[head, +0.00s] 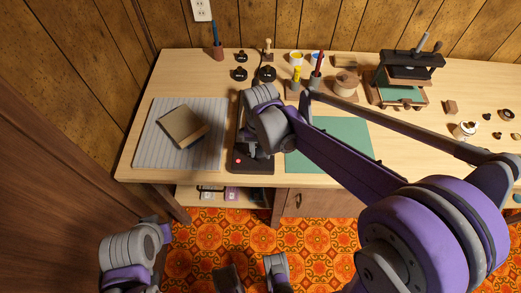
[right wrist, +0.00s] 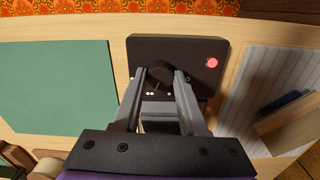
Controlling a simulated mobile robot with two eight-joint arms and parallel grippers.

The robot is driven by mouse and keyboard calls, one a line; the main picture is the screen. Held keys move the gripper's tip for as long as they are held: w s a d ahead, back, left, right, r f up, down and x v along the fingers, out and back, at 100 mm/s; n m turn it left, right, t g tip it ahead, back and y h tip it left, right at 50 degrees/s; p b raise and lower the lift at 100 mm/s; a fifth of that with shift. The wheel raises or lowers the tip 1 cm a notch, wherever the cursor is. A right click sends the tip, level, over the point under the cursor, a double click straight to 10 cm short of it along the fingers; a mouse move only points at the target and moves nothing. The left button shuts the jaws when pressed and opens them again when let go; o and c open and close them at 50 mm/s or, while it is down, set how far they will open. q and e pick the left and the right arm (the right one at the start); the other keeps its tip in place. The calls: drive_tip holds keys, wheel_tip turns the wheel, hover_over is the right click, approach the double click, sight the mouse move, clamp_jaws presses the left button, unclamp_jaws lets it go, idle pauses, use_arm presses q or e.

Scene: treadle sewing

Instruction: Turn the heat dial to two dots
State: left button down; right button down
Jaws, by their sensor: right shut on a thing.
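The black heat unit (head: 262,166) stands on the table between the striped pad and the green mat, with a lit red lamp (head: 238,161) at its front left. In the right wrist view the dark round heat dial (right wrist: 160,76) sits on the unit's top face (right wrist: 195,45). Small pale dots show beside it, partly hidden, and I cannot tell which setting it points to. My right gripper (right wrist: 159,74) is shut on the dial, one finger on each side. In the head view my right arm hides the dial.
A brown book-like block (head: 184,127) lies on the striped pad (head: 215,112) at left. A green mat (head: 345,137) lies to the right of the unit. Stampers, pots and a black press (head: 408,67) stand along the back. Small pieces lie at far right.

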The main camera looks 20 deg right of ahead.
drive_tip(key=shift+m, duration=0.6)
drive_tip(key=shift+c, duration=2.2)
unclamp_jaws()
drive_tip(key=shift+r, duration=0.1)
wheel_tip(320, 180, up, 11)
drive_tip(key=p, duration=0.1)
drive_tip(key=s+d+n+t+p, duration=0.2)
drive_tip(key=s+d+p, duration=0.1)
drive_tip(key=s, duration=0.4)
drive_tip(key=s+d+f+n+t+p, duration=0.1)
drive_tip(key=s+d+n+t+p, duration=0.2)
drive_tip(key=s, duration=0.4)
drive_tip(key=shift+s+d+f, duration=0.2)
drive_tip(key=shift+d+f, duration=0.05)
drive_tip(key=shift+d, duration=0.1)
